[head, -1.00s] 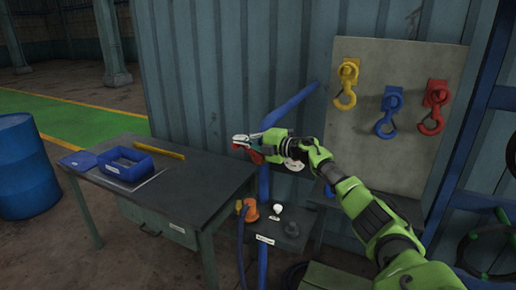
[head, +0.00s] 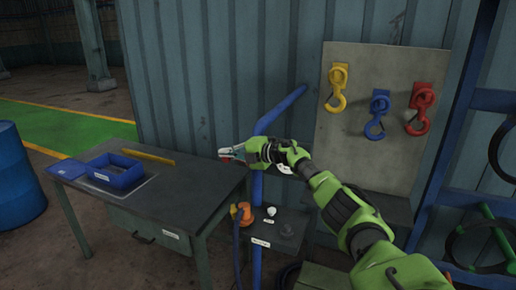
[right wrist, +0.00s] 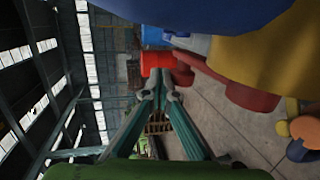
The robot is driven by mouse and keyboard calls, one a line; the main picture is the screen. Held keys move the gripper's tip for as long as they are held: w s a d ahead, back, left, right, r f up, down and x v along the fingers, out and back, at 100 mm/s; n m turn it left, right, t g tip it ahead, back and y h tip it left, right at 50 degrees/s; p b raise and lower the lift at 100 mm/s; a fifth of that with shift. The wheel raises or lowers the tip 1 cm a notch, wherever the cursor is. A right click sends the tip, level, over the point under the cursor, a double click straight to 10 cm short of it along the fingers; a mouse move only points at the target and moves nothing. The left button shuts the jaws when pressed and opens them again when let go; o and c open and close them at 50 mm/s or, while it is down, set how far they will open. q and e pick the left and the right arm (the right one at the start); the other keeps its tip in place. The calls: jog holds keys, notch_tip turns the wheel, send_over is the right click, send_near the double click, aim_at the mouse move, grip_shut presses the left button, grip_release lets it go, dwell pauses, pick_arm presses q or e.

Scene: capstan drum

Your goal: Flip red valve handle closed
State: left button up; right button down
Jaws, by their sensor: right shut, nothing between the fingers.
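The red valve handle (head: 229,151) is mostly hidden behind my right gripper in the head view, near the upright blue pipe (head: 257,185). My right gripper (head: 222,155) is shut and empty, right beside the handle. In the right wrist view a bright red piece (right wrist: 158,62), seemingly the handle's end, shows just beyond my closed fingertips (right wrist: 160,88). I cannot tell whether they touch. A darker red part (right wrist: 245,95) and a yellow body (right wrist: 265,55) lie to the right, with the blue pipe (right wrist: 200,12) above. My left gripper is out of view.
A dark table (head: 190,192) with a blue tray (head: 115,171) stands at left. A small shelf (head: 285,235) with an orange part (head: 245,211) is below my right arm. Yellow, blue and red hooks hang on a board (head: 355,150) at right. A blue barrel (head: 15,180) stands far left.

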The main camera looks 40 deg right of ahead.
dwell(0.5)
jog(key=shift+s+r+p, duration=0.1)
jog(key=shift+r+p, duration=0.55)
jog(key=s+r, duration=0.3)
jog(key=r, duration=0.9)
jog(key=shift+s+p, duration=0.3)
